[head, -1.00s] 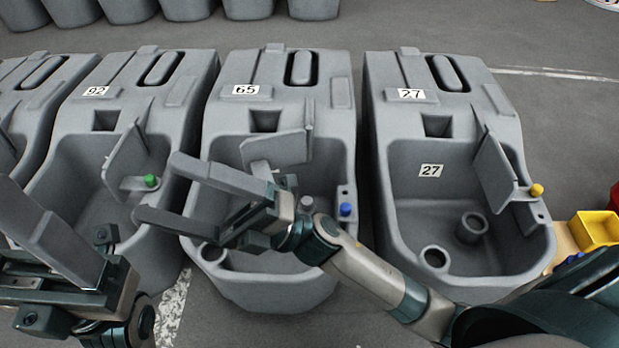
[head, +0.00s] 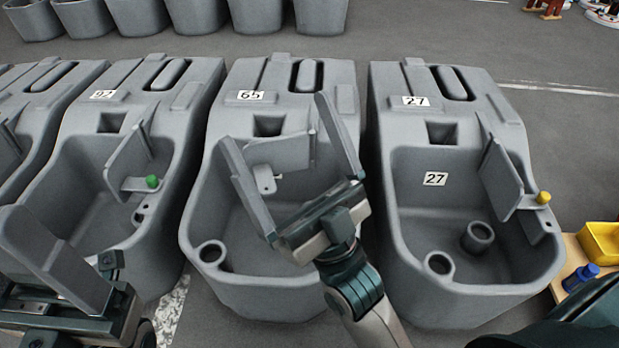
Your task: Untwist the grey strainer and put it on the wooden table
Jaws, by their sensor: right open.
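A short grey cylinder with an open top (head: 477,237) stands on the floor of the tank marked 27 (head: 415,290); it may be the grey strainer, but I cannot be sure. My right gripper (head: 275,119) is open and empty, fingers pointing up in the picture, over the tank marked 65 (head: 270,295). It covers that tank's right inner side, so a similar part there would be hidden. The wooden table (head: 556,288) shows only as a corner at the right edge. My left gripper (head: 48,225) is at the lower left, with no strainer visible at it; its opening is unclear.
The tank marked 92 (head: 75,200) has a green knob (head: 152,182). Tank 27 has a yellow knob (head: 543,198) beside its raised flap. A yellow bin (head: 602,242) and a blue item (head: 580,278) are on the wooden table. More tanks stand at the back left.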

